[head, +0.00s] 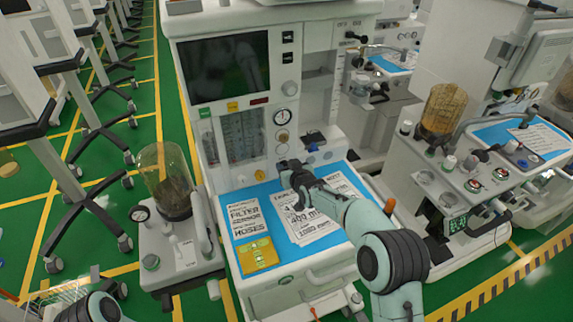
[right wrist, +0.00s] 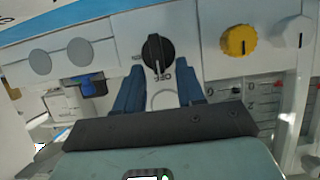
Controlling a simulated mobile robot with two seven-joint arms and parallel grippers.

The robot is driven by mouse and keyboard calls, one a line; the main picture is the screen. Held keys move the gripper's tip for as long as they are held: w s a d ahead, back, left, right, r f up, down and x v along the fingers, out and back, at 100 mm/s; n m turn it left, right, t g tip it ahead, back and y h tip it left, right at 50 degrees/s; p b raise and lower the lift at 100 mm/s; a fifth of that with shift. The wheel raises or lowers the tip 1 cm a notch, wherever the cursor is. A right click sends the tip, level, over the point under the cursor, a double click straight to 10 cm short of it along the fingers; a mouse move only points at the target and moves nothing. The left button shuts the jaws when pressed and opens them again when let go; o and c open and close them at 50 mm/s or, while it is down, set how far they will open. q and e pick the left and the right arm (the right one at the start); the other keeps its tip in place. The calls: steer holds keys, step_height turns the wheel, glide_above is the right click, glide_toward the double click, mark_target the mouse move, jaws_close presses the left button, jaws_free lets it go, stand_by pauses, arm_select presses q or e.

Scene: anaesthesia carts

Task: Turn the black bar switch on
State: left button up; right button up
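The black bar switch (right wrist: 158,52) is a round black knob with a raised bar on a white panel in the right wrist view. Its bar stands roughly upright in that picture, with a pale line toward its lower end. In the head view my right gripper (head: 289,172) is at the front of the anaesthesia cart (head: 305,82), and I cannot make out the switch there. My left gripper is not in view.
In the right wrist view a yellow knob (right wrist: 238,40) sits right of the switch and a blue connector (right wrist: 88,85) is lower left. A blue worktop (head: 262,192) with printed sheets lies below my right gripper. Another cart (head: 470,180) stands right.

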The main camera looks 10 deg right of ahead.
steer(key=shift+w+f, duration=0.15)
steer(key=shift+w, duration=0.1)
jaws_close()
